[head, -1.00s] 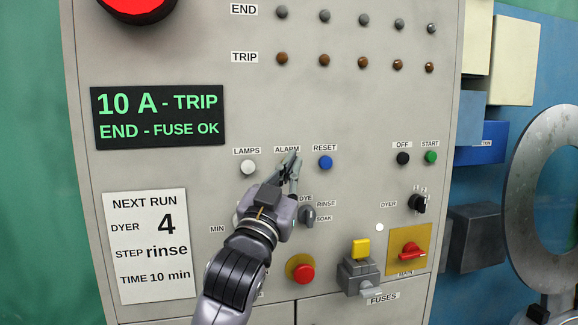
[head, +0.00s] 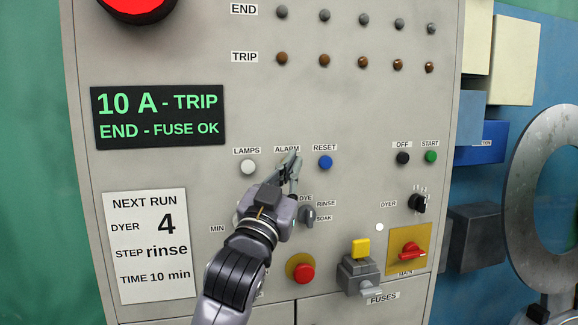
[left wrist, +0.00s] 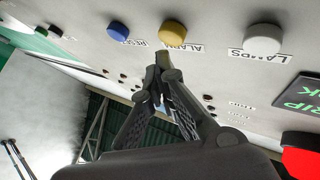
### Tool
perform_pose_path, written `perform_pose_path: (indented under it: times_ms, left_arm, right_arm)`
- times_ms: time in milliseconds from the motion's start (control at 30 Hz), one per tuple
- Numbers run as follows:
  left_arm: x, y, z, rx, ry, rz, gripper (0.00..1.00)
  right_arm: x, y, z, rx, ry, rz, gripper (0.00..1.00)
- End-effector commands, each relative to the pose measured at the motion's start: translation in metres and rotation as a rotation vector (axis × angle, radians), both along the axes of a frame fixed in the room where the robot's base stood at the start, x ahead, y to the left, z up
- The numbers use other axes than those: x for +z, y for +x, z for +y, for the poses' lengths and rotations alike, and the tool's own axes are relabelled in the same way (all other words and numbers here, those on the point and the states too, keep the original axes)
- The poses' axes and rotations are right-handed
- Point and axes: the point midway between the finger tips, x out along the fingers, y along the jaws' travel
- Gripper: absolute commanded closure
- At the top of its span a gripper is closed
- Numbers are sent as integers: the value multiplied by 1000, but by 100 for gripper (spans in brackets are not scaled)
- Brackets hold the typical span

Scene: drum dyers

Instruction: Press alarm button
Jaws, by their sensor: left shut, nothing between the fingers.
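The alarm button (left wrist: 172,32) is a yellow round button beside its ALARM label in the left wrist view. In the head view my left gripper hides it, and only the ALARM label (head: 287,149) shows above the fingertips. My left gripper (head: 291,157) is shut and empty, with its fingers pointing up at the panel. In the left wrist view its fingertips (left wrist: 163,58) are close to the yellow button, beside the label. I cannot tell whether they touch the panel. My right gripper is not in view.
A white LAMPS button (head: 248,167) is to the left and a blue RESET button (head: 326,162) to the right. A dark selector knob (head: 307,214), a red button (head: 303,273) and a red-handled main switch (head: 410,250) sit lower on the grey panel (head: 350,115).

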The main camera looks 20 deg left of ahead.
Motion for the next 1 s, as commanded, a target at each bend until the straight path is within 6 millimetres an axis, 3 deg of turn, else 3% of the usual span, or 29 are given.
perform_pose_path:
  times_ms: [1000]
  left_arm:
    - [1, 9, 6, 0, 0, 0, 100]
  right_arm:
    - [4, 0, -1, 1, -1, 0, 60]
